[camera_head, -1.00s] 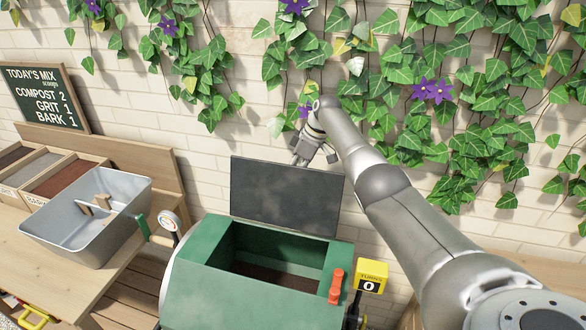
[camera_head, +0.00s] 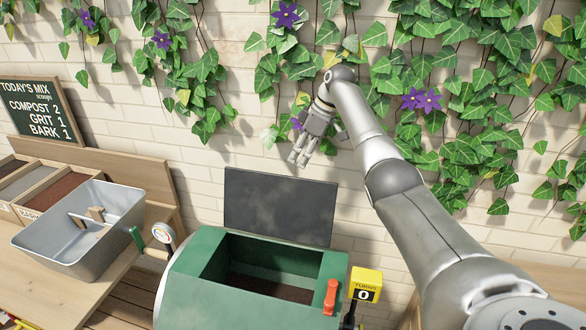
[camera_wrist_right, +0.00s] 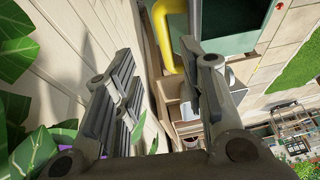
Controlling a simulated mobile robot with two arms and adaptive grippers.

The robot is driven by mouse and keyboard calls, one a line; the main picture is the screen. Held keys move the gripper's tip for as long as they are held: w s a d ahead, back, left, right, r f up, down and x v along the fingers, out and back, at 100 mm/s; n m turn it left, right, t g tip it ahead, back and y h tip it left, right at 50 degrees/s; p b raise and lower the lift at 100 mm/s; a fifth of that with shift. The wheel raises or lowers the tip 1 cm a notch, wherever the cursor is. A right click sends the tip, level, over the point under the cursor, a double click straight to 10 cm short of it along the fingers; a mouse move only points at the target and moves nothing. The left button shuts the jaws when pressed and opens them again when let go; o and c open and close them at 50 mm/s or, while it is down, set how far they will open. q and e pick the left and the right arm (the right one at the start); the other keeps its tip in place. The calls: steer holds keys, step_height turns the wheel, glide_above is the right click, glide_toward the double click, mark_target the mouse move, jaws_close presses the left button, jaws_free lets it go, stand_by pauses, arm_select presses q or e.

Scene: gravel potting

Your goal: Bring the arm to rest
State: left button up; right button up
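My right arm comes in from the lower right in the head view and reaches up toward the wall. My right gripper (camera_head: 300,158) hangs just above the top edge of the dark raised lid (camera_head: 280,205), with its fingers pointing down. In the right wrist view my right gripper (camera_wrist_right: 163,75) shows its fingers spread apart with nothing held between them. My left gripper is in neither view.
A green tumbler (camera_head: 210,290) stands open below the lid, with dark material inside and an orange handle (camera_head: 331,297). A yellow counter (camera_head: 364,285) reads 0. A grey tub (camera_head: 70,250) sits on the left bench near a chalkboard (camera_head: 38,107). Ivy (camera_head: 450,130) covers the wall.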

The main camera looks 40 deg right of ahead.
steer(key=shift+d+r, duration=0.1)
steer(key=shift+r, duration=0.55)
steer(key=shift+s, duration=0.1)
